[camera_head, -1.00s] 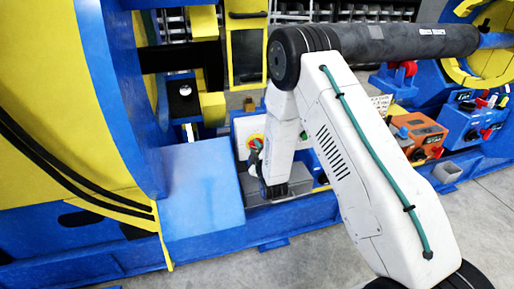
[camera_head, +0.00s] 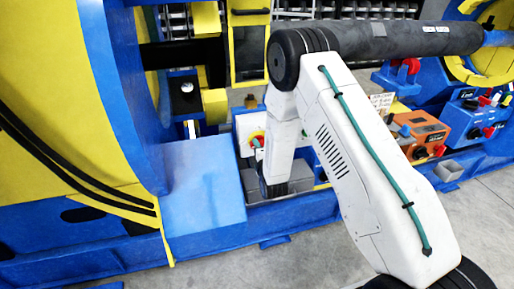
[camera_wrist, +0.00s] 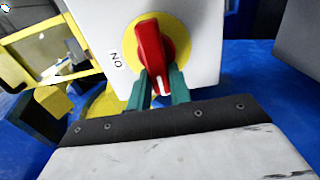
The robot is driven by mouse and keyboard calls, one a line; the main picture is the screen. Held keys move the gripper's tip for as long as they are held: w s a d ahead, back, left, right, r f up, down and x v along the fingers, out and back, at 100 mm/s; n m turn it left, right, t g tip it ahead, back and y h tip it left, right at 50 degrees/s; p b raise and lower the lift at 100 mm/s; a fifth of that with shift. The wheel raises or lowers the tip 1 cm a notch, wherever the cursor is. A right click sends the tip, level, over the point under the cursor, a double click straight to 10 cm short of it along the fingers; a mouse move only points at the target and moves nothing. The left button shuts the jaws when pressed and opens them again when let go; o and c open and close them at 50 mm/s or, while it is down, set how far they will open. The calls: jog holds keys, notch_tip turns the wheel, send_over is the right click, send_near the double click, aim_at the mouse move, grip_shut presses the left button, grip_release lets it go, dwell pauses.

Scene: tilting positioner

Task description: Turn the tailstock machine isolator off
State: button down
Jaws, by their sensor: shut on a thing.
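The isolator has a red rotary handle (camera_wrist: 152,55) on a round yellow plate (camera_wrist: 178,42), set on a pale box face (camera_wrist: 207,25). An "ON" label (camera_wrist: 116,60) is beside the plate, left of the handle. The handle lies roughly upright in the wrist view, tilted slightly, its white-marked end low between my fingers. My gripper (camera_wrist: 160,88) has teal fingers on both sides of that end and is shut on it. In the head view the yellow plate (camera_head: 257,136) is small, and my arm partly hides the box.
A large blue and yellow positioner frame (camera_head: 205,195) stands left of the isolator. To the right are an orange control box (camera_head: 420,130) and a blue control box (camera_head: 470,118). Grey floor (camera_head: 330,250) is open in front.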

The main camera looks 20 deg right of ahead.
dwell(0.3)
jog(key=c, duration=1.3)
grip_release()
jog(key=s, duration=0.7)
jog(key=shift+s, duration=0.4)
jog(key=shift+f, duration=0.1)
